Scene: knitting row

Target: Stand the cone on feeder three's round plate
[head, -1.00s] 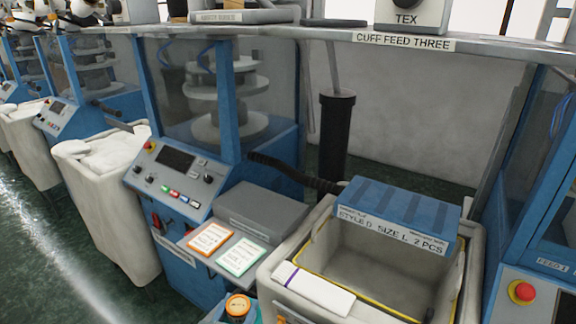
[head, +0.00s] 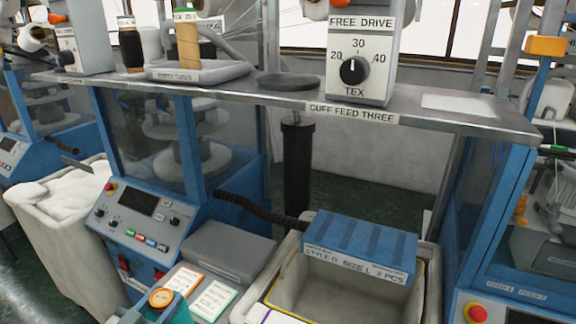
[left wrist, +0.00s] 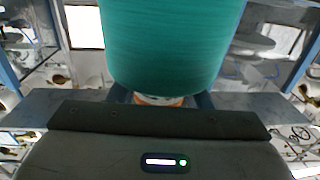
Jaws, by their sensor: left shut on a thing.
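The teal cone (head: 174,311) shows at the bottom edge in the head view, with its orange top (head: 161,297) uppermost and its lower part cut off. It fills the upper middle of the left wrist view (left wrist: 172,45). My left gripper (head: 146,314) is shut on the cone; its fingertips are mostly hidden. Feeder three's round plate (head: 289,82) is a dark, empty disc on the grey shelf, behind the CUFF FEED THREE label (head: 352,113). The cone is well below and left of the plate, apart from it. My right gripper is not in view.
A FREE DRIVE dial box (head: 360,60) stands right of the plate. A grey tray (head: 225,71) with a tan tube (head: 187,45) is to its left.

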